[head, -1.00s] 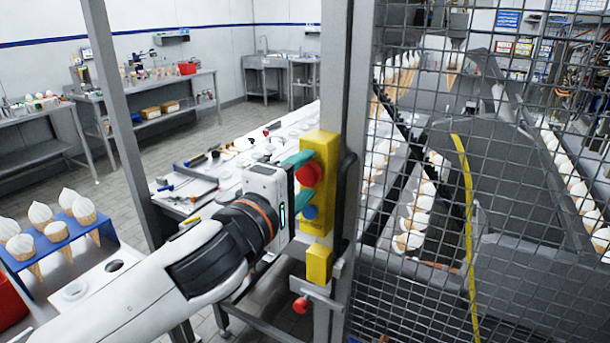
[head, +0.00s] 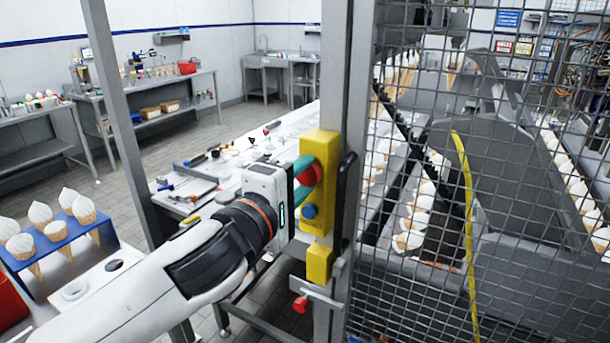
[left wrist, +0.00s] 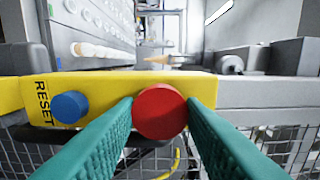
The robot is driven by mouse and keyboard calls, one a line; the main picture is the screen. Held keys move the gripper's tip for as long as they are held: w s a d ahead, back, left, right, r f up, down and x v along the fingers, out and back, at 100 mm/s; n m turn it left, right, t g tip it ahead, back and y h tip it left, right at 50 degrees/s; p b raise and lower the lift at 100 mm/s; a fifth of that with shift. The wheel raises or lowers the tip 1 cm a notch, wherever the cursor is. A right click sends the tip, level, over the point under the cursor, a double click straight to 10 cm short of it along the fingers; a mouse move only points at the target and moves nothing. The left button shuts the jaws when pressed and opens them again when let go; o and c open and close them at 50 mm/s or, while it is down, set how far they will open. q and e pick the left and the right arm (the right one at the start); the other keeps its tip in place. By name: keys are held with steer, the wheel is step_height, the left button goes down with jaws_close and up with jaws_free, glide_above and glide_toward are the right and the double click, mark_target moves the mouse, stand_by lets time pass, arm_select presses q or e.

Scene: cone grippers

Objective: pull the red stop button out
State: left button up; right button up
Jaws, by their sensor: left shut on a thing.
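The red stop button (left wrist: 160,111) is a round red knob on a yellow control box (head: 320,146) fixed to a grey post. My left gripper (head: 308,182) is at the box, its green fingers shut on the red stop button. In the left wrist view the two green fingers (left wrist: 160,118) touch the button's left and right sides. In the head view the fingers partly cover the button. A blue reset button (head: 310,211) sits just below it; it also shows in the left wrist view (left wrist: 70,107), beside the word RESET. My right gripper is not in view.
A wire mesh fence (head: 480,200) stands right of the grey post (head: 343,110). A smaller yellow box (head: 319,264) and a red knob (head: 300,304) are below. A blue stand (head: 62,240) with ice cream cones is at the left.

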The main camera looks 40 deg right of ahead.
arm_select(q)
steer(key=shift+s+a+f, duration=0.1)
steer(key=shift+s+a, duration=0.05)
steer(key=shift+a, duration=0.25)
steer(key=shift+f, duration=0.15)
stand_by(0.6)
steer(key=shift+s+a+f, duration=0.1)
steer(key=shift+a, duration=0.1)
steer(key=o, duration=0.8)
steer(key=shift+a, duration=0.1)
steer(key=shift+o, duration=0.6)
steer(key=shift+s+a+r, duration=0.1)
steer(key=shift+a+r, duration=0.15)
steer(key=shift+a, duration=0.05)
steer(key=shift+d, duration=0.15)
steer(key=shift+d, duration=0.1)
